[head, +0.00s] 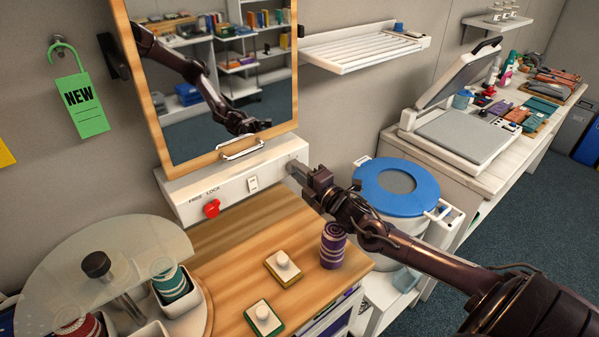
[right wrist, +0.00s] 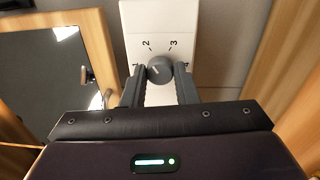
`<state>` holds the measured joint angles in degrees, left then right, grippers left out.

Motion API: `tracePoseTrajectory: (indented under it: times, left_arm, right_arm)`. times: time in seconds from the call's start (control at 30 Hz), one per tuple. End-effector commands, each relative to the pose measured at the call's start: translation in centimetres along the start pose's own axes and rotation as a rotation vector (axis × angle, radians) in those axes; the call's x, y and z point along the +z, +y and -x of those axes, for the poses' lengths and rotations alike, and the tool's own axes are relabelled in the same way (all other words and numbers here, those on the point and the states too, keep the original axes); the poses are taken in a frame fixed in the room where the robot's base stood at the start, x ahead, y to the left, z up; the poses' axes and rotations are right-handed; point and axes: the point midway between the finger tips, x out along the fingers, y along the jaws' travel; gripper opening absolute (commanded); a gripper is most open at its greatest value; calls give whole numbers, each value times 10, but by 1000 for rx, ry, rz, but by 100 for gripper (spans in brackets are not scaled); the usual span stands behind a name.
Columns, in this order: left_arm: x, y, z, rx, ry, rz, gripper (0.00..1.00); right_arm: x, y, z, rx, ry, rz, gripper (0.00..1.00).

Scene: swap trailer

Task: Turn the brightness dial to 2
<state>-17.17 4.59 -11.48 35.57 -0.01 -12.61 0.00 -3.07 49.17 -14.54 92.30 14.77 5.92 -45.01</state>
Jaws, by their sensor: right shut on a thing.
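The brightness dial (right wrist: 159,70) is a dark grey round knob on a white panel, with numbers around it; 2 is at its upper left and 3 at its upper right. A small pale mark shows on the knob's face, toward its left side; I cannot tell exactly which number it points to. My right gripper (right wrist: 160,88) is shut on the dial, one finger on each side. In the head view the right gripper (head: 291,171) is at the right end of the white panel (head: 230,187) under the mirror and hides the dial. My left gripper is not in view.
The panel also carries a red knob (head: 211,208) marked FREE and LOCK and a white switch (head: 252,183). A purple roll (head: 333,245) and two knobbed blocks stand on the wooden top below my right arm. A blue-lidded bin (head: 372,198) stands to the right.

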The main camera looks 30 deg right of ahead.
Motion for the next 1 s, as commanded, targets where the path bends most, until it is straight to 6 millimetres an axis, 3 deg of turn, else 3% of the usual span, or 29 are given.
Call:
tracePoseTrajectory:
  times: [0.47, 0.5, 0.63, 1.0]
  left_arm:
    - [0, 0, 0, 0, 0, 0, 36]
    - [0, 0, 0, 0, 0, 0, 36]
    - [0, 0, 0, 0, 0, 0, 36]
    - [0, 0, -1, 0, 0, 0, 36]
  right_arm:
    - [0, 0, 0, 0, -2, -11, 4]
    - [0, 0, 0, 0, -2, -11, 32]
    - [0, 0, 0, 0, -1, -11, 48]
    - [0, -2, 4, -2, -1, -10, 48]
